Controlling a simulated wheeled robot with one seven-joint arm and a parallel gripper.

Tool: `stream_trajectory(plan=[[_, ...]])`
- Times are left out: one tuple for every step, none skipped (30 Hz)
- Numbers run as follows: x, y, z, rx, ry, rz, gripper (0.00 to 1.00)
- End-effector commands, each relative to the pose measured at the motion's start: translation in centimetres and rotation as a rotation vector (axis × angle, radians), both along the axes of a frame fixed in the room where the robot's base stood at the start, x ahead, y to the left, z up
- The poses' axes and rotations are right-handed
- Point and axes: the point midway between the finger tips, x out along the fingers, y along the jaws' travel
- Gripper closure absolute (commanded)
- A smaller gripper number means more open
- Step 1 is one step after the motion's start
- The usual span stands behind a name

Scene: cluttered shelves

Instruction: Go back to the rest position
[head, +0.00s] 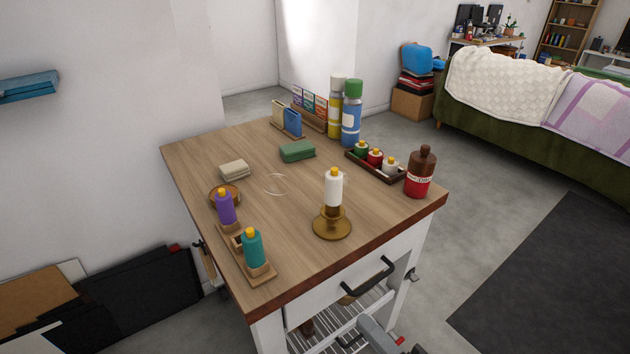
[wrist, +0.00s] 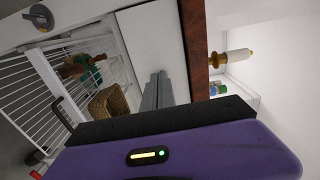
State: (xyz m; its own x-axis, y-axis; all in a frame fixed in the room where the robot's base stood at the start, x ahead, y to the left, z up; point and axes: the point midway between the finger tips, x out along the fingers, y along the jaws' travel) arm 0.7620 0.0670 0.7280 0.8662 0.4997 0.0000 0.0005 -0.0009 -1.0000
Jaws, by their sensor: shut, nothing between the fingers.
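My gripper (wrist: 157,88) shows in the wrist view as two grey fingers side by side, closed together with nothing between them. Behind them is the purple wrist housing. The fingers are in front of the white drawer front of the wooden-topped table (head: 185,160), below the brown table edge, which appears on their right in this turned view. Whether they touch the drawer front I cannot tell. In the head view the fingers cannot be made out; a grey part that may be mine shows at the bottom edge, beside the table's lower rack.
The tabletop holds a candle in a brass holder (head: 331,225), purple (head: 225,208) and teal (head: 252,248) bottles, a brown-red bottle (head: 420,172) and tall cans. A dark drawer handle (head: 368,277) sticks out in front. Open floor (head: 480,225) lies right of the table.

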Motion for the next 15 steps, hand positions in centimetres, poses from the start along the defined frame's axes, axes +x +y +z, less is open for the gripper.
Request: stream_trajectory(plan=[[0.1,-0.1,0.0,-0.001,-0.001,-0.005,1.0],[0.2,-0.3,0.0,-0.003,-0.002,-0.013,1.0],[0.4,-0.7,-0.2,-0.017,-0.001,-0.033,1.0],[0.6,-1.2,-0.3,-0.037,0.0,-0.054,1.0],[0.9,-1.8,-0.3,-0.065,-0.003,-0.079,1.0],[1.3,-2.7,-0.3,-0.11,-0.009,-0.118,1.0],[1.4,-3.5,-0.3,-0.15,-0.013,-0.15,1.0],[1.3,-4.2,-0.5,-0.192,-0.013,-0.185,1.0],[0.9,-5.2,-0.9,-0.253,-0.009,-0.232,1.0],[0.4,-5.9,-1.1,-0.301,-0.006,-0.266,1.0],[-0.2,-6.5,-1.4,-0.351,-0.002,-0.298,1.0],[-1.2,-7.2,-1.8,-0.419,0.002,-0.339,1.0],[-2.1,-7.7,-1.9,-0.471,0.005,-0.369,1.0],[-3.0,-8.2,-2.1,-0.527,0.007,-0.396,1.0],[-4.5,-8.8,-2.1,-0.603,0.007,-0.429,1.0]])
